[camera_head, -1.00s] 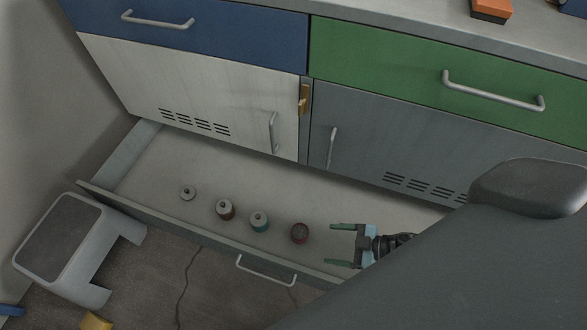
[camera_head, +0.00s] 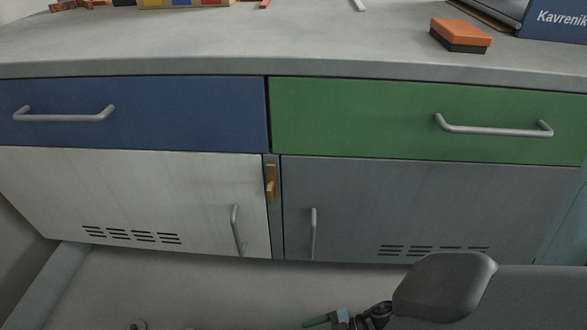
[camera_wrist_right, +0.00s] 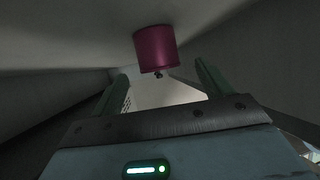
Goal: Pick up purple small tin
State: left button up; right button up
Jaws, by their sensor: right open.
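The purple small tin (camera_wrist_right: 155,50) shows in the right wrist view, at the top centre, just ahead of and between my right gripper's fingers. My right gripper (camera_wrist_right: 162,76) is open, with a gap between its green fingers, and nothing is clasped. In the head view only part of the right gripper (camera_head: 318,321) shows at the bottom edge, over the open bottom drawer (camera_head: 230,290). The purple tin is outside the head view. My left gripper is not in view.
A grey-topped tin (camera_head: 137,325) is cut off at the bottom edge of the head view. The cabinet's white door (camera_head: 150,195) and grey door (camera_head: 420,205) stand shut behind the drawer. An orange and black block (camera_head: 460,36) lies on the bench top (camera_head: 300,40).

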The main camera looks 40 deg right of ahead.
jog(key=shift+w+a+f, duration=0.15)
jog(key=shift+w+a, duration=0.15)
jog(key=shift+a, duration=0.05)
jog(key=b+x, duration=0.2)
jog(key=x, duration=0.2)
jog(key=shift+w, duration=0.15)
jog(key=shift+w+a, duration=0.2)
jog(key=shift+a, duration=0.2)
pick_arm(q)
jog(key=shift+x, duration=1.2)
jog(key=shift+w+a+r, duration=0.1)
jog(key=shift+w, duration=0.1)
pick_arm(e)
jog(key=shift+c, duration=0.2)
jog(key=c, duration=1.1)
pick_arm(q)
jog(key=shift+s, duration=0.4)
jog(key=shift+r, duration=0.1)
